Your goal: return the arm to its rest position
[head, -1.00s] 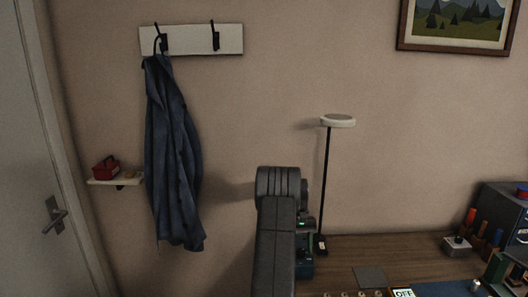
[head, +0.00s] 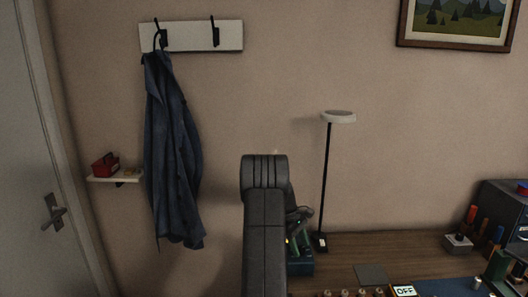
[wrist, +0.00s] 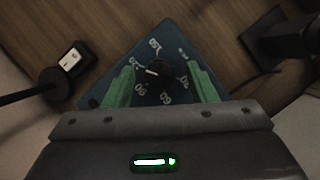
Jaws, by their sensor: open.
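My arm (head: 265,230) rises in the head view, and its gripper (head: 299,228) shows partly behind it, above a dark blue box (head: 301,267) at the table's left end. In the wrist view my gripper (wrist: 159,70) has its two green fingers spread apart, with nothing held. Beyond the fingers the blue box (wrist: 150,42) lies on the wood, with a black knob (wrist: 160,73) and white dial numbers on its face. The knob appears between the fingers; its distance from them is hard to tell.
A lamp (head: 325,185) stands on the wooden table (head: 345,250) just right of my gripper. A switch with a white face (wrist: 71,60) shows in the wrist view. A coat (head: 172,150) hangs left, beside a small shelf (head: 113,179). An OFF sign (head: 404,291) is at front right.

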